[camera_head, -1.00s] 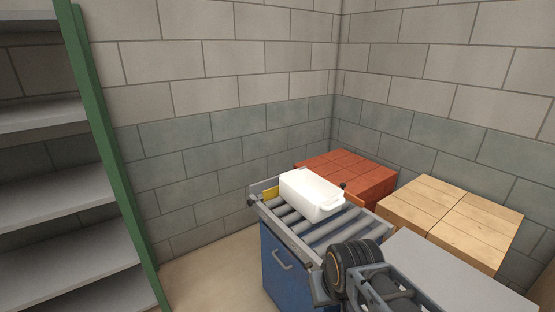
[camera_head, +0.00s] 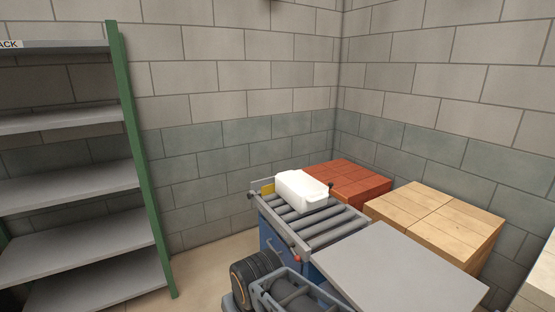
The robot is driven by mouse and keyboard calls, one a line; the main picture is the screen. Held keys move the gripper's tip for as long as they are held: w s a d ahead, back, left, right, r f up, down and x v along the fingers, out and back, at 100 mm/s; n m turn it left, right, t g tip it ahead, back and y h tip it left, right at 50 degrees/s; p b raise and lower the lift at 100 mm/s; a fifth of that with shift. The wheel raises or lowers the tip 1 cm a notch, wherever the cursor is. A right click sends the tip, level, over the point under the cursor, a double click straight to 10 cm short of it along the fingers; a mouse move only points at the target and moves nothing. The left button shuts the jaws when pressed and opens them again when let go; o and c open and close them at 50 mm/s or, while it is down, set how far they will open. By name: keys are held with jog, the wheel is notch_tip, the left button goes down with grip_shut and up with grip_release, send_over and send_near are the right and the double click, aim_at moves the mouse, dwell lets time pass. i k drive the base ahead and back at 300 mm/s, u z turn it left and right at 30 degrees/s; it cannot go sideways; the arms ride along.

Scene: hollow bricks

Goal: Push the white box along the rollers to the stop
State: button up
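The white box (camera_head: 301,190) is a rounded, pale block lying on the far end of the roller track (camera_head: 326,226). A yellow stop plate (camera_head: 267,188) stands at the track's far left end, close to the box. I cannot tell whether the box touches it. The near rollers are bare. Dark round parts and a grey frame at the bottom of the view look like my own arm. My gripper's fingers do not show.
The track rests on a blue cabinet. A grey flat top (camera_head: 400,270) lies at its near right. Red blocks (camera_head: 350,181) and wooden blocks (camera_head: 437,215) stand behind and to the right. A green-posted grey shelf rack (camera_head: 75,183) stands at left.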

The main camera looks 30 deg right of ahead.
aim_at(301, 191)
jog(key=u, duration=0.25)
jog(key=i, duration=2.3)
jog(key=z, duration=1.25)
jog(key=i, duration=0.95)
jog(key=z, duration=0.95)
jog(key=i, duration=0.2)
jog(key=z, duration=0.3)
